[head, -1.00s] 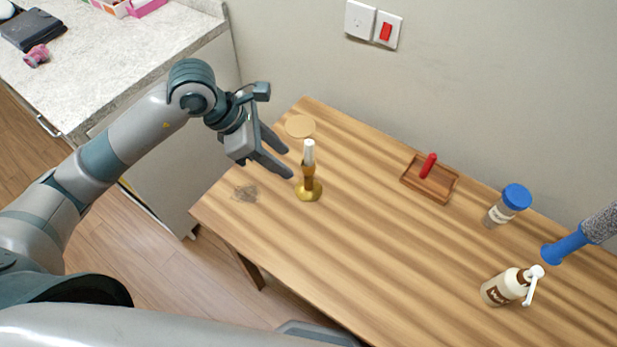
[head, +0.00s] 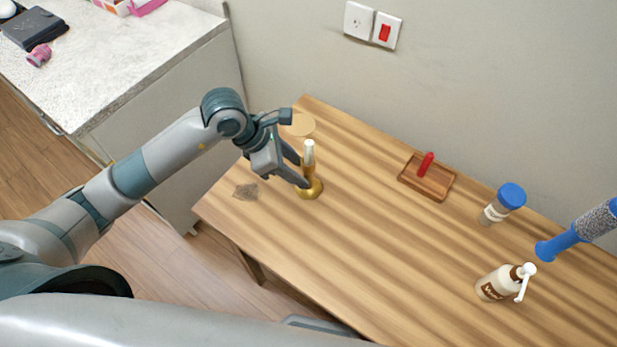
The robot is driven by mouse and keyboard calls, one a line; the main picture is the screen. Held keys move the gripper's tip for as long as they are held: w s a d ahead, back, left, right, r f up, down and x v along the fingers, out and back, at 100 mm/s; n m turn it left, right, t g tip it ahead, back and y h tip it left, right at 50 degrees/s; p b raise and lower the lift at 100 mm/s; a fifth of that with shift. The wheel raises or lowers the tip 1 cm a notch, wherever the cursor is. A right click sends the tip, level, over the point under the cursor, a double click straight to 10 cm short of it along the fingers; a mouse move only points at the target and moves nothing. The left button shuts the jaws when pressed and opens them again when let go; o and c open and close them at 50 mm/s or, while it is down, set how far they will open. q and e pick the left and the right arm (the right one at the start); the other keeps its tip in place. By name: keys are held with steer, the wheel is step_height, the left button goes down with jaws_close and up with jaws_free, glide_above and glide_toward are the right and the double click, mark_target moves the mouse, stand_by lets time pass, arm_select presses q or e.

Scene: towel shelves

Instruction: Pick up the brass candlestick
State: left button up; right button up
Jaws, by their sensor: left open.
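The brass candlestick (head: 315,190) stands upright on the left part of the wooden table, with a white candle (head: 309,150) on top and a round brass base. My left gripper (head: 301,174) is open at the candlestick's stem, coming from the left. One finger reaches in front of the stem near the base and partly hides it. The other finger is behind, near the candle. I cannot tell whether either finger touches it. My right gripper is not in view.
A round tan disc (head: 301,125) lies behind the candlestick, and a dark patch (head: 246,191) marks the table at left.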

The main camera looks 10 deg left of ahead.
arm_select(q)
steer(key=p+x, duration=0.1)
steer(key=x, duration=0.2)
steer(key=shift+w+f, duration=0.1)
steer(key=shift+w+d+f, duration=0.15)
steer(key=shift+f, duration=0.35)
jaws_close()
